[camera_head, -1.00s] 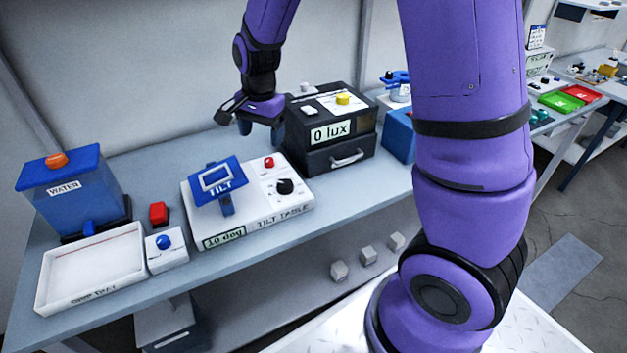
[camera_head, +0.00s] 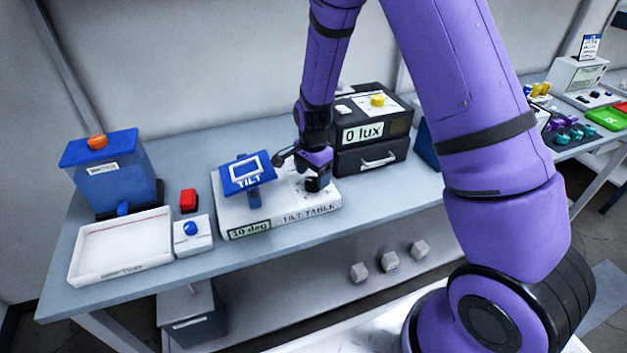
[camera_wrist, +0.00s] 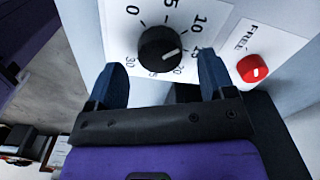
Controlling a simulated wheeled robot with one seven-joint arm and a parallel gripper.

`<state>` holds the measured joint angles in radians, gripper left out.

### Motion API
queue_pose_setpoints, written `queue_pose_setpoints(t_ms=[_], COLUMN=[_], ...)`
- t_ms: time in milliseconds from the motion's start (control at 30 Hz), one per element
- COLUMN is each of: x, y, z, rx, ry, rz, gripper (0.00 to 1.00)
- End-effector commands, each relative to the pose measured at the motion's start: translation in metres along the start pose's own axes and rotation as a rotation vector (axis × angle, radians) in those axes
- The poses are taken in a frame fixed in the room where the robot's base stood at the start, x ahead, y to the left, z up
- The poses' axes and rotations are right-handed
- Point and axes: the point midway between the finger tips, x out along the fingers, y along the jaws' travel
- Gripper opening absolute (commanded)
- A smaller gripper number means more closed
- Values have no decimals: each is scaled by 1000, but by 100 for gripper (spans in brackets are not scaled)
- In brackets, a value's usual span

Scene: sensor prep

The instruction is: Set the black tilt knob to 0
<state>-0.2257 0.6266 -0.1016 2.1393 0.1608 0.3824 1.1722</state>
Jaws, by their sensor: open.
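The black tilt knob (camera_wrist: 160,49) sits on a white dial plate marked with 0, 5, 10 and higher numbers. The tilt table (camera_head: 283,215) has a display (camera_head: 250,229) reading 10 deg and a blue tilted plate (camera_head: 246,173). My gripper (camera_wrist: 160,82) is open, its two blue fingers apart on either side of the near edge of the knob in the wrist view. I cannot tell if they touch it. In the head view my gripper (camera_head: 316,182) is over the right part of the tilt table and hides the knob.
A red knob (camera_wrist: 252,69) marked FREE is right of the dial. To the left are a red block (camera_head: 188,200), a blue button box (camera_head: 193,235), a drip tray (camera_head: 122,248) and a blue water tank (camera_head: 115,180).

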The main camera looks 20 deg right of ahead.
Motion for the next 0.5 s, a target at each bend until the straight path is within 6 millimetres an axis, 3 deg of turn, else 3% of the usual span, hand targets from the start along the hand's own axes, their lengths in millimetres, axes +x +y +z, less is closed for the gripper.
queue_pose_setpoints(t_ms=[200,500], x=[22,26], y=[0,0], z=[-1,0], rx=[0,0], ry=[1,0], rz=[0,-1], gripper=[76,76])
